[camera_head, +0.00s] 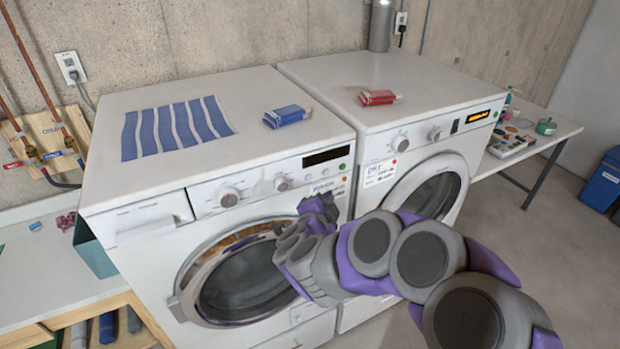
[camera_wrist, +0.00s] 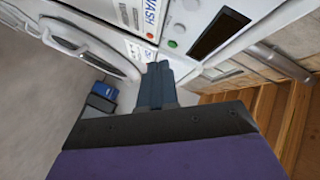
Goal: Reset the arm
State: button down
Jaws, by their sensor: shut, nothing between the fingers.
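My arm reaches in from the lower right of the head view in grey and purple links. My gripper (camera_head: 322,205) is in front of the two machines, near the gap between them and below the washer's control panel. In the wrist view its dark fingers (camera_wrist: 158,84) are together, with nothing seen between them. The wrist view is tilted, and the washer's panel with its green button (camera_wrist: 172,43) lies beyond the fingers. I cannot tell whether the gripper touches the machine front.
The washer (camera_head: 250,90) stands left of the dryer (camera_head: 420,85). A table (camera_head: 545,135) stands at right, a blue bin (camera_head: 602,180) beyond. Floor shows at lower right.

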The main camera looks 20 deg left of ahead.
jog(key=s+d+r+n+g+y+b, duration=0.2)
jog(key=s+r+n+g+y+b, duration=0.1)
jog(key=s+r+n+g+y, duration=0.35)
jog(key=s+d+f+n+g+h+b, duration=0.1)
jog(key=s+d+f+g+h, duration=0.1)
jog(key=s+d, duration=0.8)
jog(key=s+d+f+n+g+h+b, duration=0.1)
jog(key=s+d+f+g+h, duration=0.2)
jog(key=s+d, duration=0.8)
jog(key=s+d+f+n+g+h+b, duration=0.1)
jog(key=s+d+f+g, duration=0.4)
jog(key=s+d, duration=0.6)
notch_tip(320, 180, down, 2)
jog(key=shift+s+n+g+h, duration=0.35)
jog(key=shift+s+n+h, duration=0.25)
jog(key=shift+h, duration=0.35)
